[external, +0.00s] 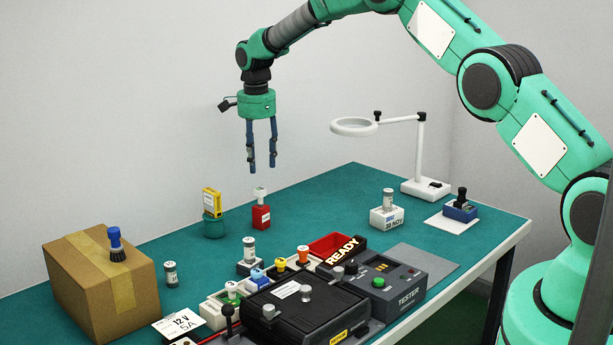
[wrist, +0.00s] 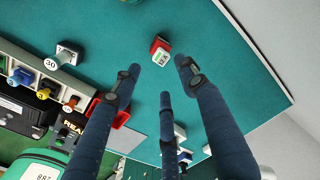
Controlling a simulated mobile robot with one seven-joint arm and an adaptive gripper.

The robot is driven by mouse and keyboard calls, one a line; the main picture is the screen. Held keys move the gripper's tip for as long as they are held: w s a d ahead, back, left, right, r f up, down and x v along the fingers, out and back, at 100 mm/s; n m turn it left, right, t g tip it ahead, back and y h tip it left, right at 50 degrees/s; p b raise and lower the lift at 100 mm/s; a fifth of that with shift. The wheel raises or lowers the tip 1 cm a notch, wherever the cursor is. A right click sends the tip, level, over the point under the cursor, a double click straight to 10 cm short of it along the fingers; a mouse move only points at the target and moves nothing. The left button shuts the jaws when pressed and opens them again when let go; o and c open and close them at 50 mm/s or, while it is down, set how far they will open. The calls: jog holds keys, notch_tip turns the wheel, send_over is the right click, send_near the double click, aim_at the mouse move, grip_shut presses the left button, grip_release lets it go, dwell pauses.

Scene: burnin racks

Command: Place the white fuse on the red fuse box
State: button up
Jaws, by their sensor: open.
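The red fuse box (external: 261,218) stands on the green table below my gripper. A small white fuse (external: 260,196) with a greyish top stands upright on it; whether it is seated in the box or only rests there I cannot tell. In the wrist view the red box (wrist: 156,45) lies ahead of the fingers, with the white piece (wrist: 160,57) on it. My gripper (external: 262,170) hangs pointing down, open and empty, with its fingertips above and apart from the fuse. The dark blue fingers (wrist: 160,72) are spread in the wrist view.
A cardboard box (external: 85,290), a black case (external: 310,312), a tester (external: 398,290) and a red tray (external: 335,243) stand around. A magnifier lamp (external: 420,150) rises at the back right.

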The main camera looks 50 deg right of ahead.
jog(key=shift+r, duration=0.6)
jog(key=s+a+r+n, duration=0.1)
jog(key=s+r+n, duration=0.15)
jog(key=r, duration=0.45)
jog(key=s+a+r+n+t, duration=0.1)
jog(key=s+r, duration=0.3)
jog(key=r, duration=0.2)
jog(key=s+a+r+n, duration=0.1)
jog(key=s+r, duration=0.3)
jog(key=r, duration=0.3)
jog(key=s+a+r+n+t, duration=0.25)
jog(key=s+r+n, duration=0.25)
jog(key=s+r, duration=0.85)
jog(key=s+a+r+n, duration=0.2)
jog(key=s, duration=0.9)
jog(key=s+a+r+n, duration=0.2)
jog(key=s+n, duration=0.1)
jog(key=s, duration=0.7)
jog(key=s+f+n+t, duration=0.1)
jog(key=s+f+n, duration=0.1)
jog(key=s, duration=0.7)
jog(key=s+a+f+n+t, duration=0.1)
jog(key=s+f+n, duration=0.2)
jog(key=s, duration=0.7)
